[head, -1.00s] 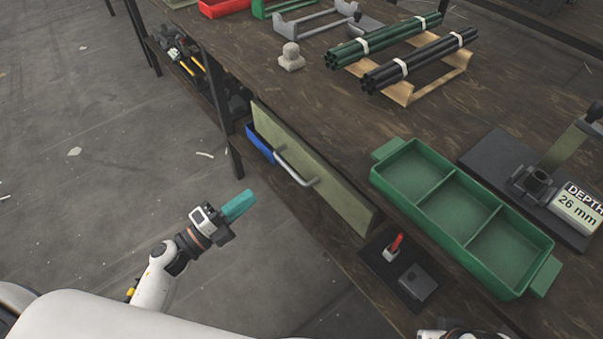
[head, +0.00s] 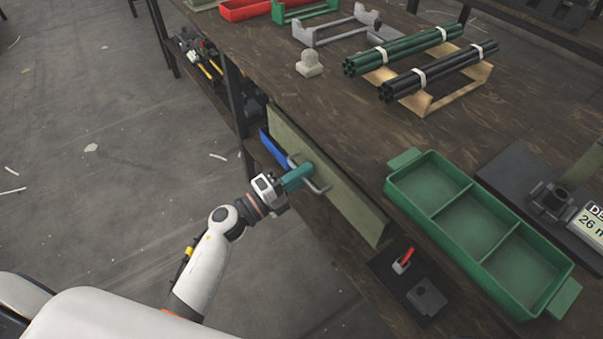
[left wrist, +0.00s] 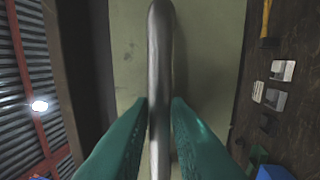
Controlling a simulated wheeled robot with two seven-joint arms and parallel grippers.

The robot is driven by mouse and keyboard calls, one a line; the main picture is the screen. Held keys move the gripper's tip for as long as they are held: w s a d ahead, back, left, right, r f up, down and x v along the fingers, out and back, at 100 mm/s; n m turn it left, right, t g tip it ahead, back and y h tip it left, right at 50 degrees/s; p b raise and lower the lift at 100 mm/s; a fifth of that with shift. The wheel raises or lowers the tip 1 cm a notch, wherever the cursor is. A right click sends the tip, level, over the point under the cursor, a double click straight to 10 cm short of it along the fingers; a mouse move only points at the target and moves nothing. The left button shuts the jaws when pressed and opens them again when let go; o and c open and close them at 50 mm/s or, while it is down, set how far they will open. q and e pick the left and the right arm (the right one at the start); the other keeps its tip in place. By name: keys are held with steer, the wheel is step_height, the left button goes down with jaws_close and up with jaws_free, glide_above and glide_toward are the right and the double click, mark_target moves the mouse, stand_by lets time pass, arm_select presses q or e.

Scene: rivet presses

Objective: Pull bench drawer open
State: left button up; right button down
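The bench drawer has a flat pale olive front (head: 345,205) on the near side of the bench, with a grey metal bar handle (head: 322,188). My left gripper (head: 300,177) is at the handle, its teal fingers covering the middle of the bar in the head view. In the left wrist view the handle (left wrist: 160,50) runs upright between the two teal fingertips (left wrist: 160,105), which lie close against both its sides. The drawer front (left wrist: 210,50) fills the background there. My right gripper is not in view.
A blue box (head: 274,150) shows beside the drawer's left end. On the brown bench (head: 350,120) are a green three-part tray (head: 408,232), pipe bundles on a wooden cradle (head: 432,108) and a dark plate with a red-tipped part (head: 402,262). Open floor lies left.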

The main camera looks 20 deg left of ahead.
arm_select(q)
steer(key=shift+c, duration=0.2)
jaws_close()
